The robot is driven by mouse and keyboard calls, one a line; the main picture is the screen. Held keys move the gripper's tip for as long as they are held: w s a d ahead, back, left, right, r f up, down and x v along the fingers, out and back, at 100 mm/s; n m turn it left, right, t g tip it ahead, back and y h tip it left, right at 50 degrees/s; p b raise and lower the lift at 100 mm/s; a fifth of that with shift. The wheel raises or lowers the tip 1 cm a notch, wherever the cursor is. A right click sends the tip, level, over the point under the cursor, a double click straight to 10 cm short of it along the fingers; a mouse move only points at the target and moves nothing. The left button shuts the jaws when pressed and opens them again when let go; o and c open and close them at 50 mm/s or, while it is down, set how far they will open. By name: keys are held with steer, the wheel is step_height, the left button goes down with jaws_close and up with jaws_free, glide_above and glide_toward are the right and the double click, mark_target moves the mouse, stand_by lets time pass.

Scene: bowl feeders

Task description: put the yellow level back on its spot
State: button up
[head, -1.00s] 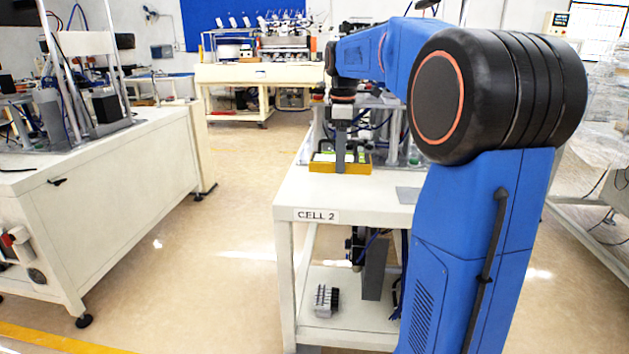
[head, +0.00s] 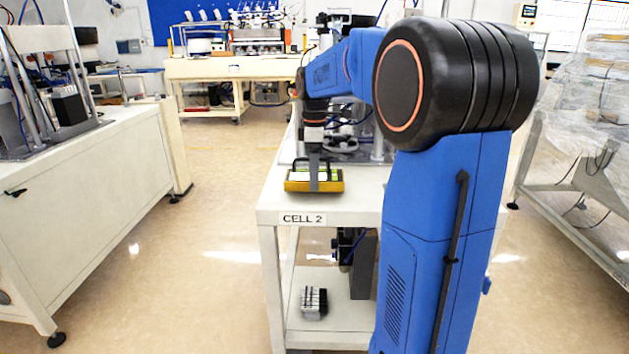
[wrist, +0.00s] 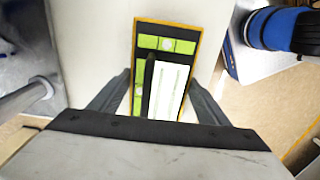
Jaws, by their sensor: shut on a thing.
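The yellow level (head: 296,186) is at the near left part of the CELL 2 table top (head: 285,207). It has a yellow edge and a dark face with green pads and a white strip, seen in the wrist view (wrist: 186,47). My gripper (head: 314,182) points down and is shut on the level, with a finger across its near side. In the wrist view, my gripper's fingers (wrist: 160,85) stand on either side of the level. I cannot tell whether the level touches the table. No marked spot for it is clear in these views.
Machine parts with posts (head: 345,140) stand on the table behind the level. A lower shelf holds a small grey block (head: 314,302). A white bench (head: 95,200) stands left across open floor (head: 195,260). Plastic-wrapped equipment (head: 590,110) is at the right.

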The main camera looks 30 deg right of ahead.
steer(key=shift+f, duration=1.05)
steer(key=shift+f, duration=0.1)
steer(key=o, duration=1.6)
steer(key=shift+c, duration=0.2)
step_height(320, 180, up, 12)
